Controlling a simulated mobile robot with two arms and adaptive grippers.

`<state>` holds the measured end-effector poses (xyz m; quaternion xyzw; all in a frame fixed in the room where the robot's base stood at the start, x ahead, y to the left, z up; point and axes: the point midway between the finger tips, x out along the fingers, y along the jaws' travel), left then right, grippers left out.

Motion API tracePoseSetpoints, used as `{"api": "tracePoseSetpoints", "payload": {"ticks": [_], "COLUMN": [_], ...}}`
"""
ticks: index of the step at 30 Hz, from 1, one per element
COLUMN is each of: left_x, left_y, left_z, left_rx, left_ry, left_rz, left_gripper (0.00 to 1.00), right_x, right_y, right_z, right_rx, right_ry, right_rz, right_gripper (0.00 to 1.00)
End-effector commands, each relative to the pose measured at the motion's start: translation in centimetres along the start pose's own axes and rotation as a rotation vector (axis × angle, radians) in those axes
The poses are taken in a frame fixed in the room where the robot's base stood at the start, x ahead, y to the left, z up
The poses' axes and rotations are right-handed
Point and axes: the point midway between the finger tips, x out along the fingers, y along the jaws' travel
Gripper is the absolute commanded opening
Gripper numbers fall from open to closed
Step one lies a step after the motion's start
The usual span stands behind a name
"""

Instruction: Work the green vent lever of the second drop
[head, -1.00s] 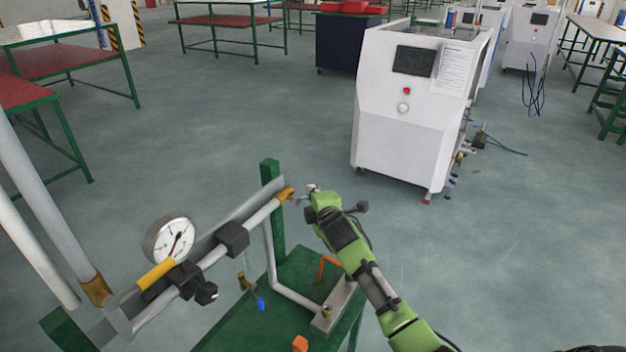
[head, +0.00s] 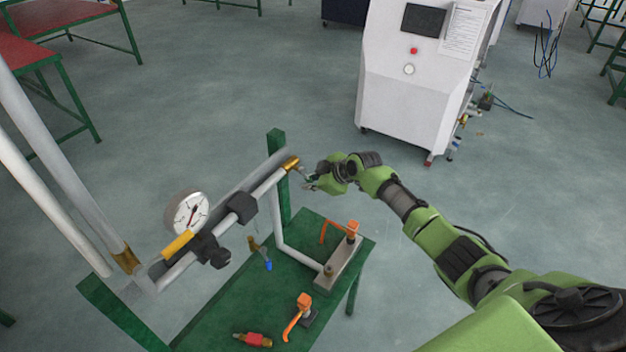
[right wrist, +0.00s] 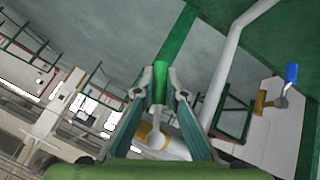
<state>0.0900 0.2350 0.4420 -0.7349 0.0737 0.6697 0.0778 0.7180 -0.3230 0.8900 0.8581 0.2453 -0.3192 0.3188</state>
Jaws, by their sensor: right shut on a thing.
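The green vent lever (right wrist: 160,82) shows in the right wrist view, standing up between my fingertips. Its lower part runs down to a brass fitting on the pipe end. My right gripper (right wrist: 160,92) is shut on the lever, one finger on each side. In the head view my right gripper (head: 309,179) is at the brass end (head: 291,163) of the upper sloping pipe (head: 268,184); the lever itself is too small to make out there. My left gripper is out of view.
A gauge (head: 187,213) and black fittings sit along the pipe. A blue-handled valve (head: 267,265) hangs below it. The green table (head: 225,312) holds orange-handled valves (head: 301,304) and a red fitting (head: 253,339). A white machine (head: 415,85) stands behind; floor between is clear.

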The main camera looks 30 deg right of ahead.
Motion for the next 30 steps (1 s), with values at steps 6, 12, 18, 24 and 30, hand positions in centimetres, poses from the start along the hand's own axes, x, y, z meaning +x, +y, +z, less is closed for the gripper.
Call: {"api": "tracePoseSetpoints", "payload": {"ticks": [6, 12, 18, 24, 30], "left_x": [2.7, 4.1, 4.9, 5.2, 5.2], "left_y": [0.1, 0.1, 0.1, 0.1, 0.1], "left_z": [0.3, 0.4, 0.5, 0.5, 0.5], "left_rx": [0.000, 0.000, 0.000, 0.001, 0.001], "left_ry": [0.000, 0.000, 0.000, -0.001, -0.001], "left_rz": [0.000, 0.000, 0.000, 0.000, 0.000], "left_gripper": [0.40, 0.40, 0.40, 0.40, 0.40], "right_x": [0.5, 0.4, 0.2, 0.1, 0.0], "right_y": [-1.3, -2.1, -2.5, -2.8, -2.8], "right_z": [0.1, -0.2, -0.5, -0.7, -0.7], "right_rx": [0.128, 0.215, 0.269, 0.293, 0.298], "right_ry": [0.036, 0.061, 0.075, 0.081, 0.082], "right_rz": [-0.126, -0.214, -0.268, -0.292, -0.298], "right_gripper": [0.00, 0.00, 0.00, 0.00, 0.00]}}
